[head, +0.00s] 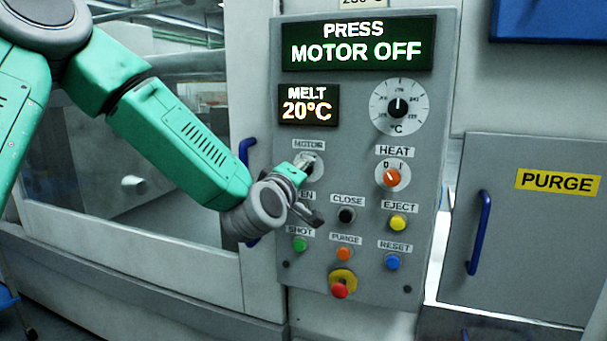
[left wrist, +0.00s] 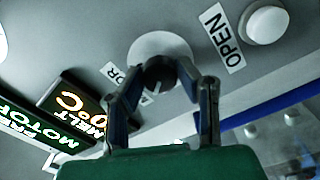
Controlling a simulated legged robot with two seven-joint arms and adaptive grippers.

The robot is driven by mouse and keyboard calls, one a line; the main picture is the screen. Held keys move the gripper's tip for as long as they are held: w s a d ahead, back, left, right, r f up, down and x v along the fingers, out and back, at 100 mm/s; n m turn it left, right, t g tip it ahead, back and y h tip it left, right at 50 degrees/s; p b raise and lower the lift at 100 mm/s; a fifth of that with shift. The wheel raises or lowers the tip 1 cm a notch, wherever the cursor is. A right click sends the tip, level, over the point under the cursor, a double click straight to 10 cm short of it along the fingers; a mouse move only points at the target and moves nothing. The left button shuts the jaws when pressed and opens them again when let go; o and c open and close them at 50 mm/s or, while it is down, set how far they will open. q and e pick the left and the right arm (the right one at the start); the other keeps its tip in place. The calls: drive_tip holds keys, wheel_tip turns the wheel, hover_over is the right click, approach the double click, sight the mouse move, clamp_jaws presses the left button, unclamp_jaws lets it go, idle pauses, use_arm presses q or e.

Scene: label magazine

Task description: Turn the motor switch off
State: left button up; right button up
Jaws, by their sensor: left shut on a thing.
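The motor switch (left wrist: 160,73) is a dark rotary knob on a pale round plate, below the MOTOR label (head: 308,145) on the grey control panel (head: 350,180). In the head view my left gripper (head: 305,172) is at the switch and covers part of it. In the left wrist view my left gripper (left wrist: 160,82) has its two fingers on either side of the knob, shut on it. The switch's exact setting is hard to read. A display (head: 358,42) at the top reads PRESS MOTOR OFF. My right gripper is not in view.
Close by are the HEAT knob (head: 391,177), the black CLOSE button (head: 346,215), the yellow EJECT button (head: 398,222), and the white OPEN button (left wrist: 267,22). A red mushroom button (head: 339,289) sits low. The MELT display (head: 308,105) reads 20°C. A blue handle (head: 479,232) is on the PURGE door.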

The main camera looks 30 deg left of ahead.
use_arm(q)
drive_tip(key=shift+f, duration=0.1)
drive_tip(key=o, duration=1.1)
drive_tip(key=shift+o, duration=0.2)
drive_tip(key=shift+w+a, duration=0.1)
drive_tip(key=shift+w, duration=0.1)
drive_tip(key=v, duration=0.7)
drive_tip(key=shift+s, duration=0.2)
drive_tip(key=shift+f, duration=0.1)
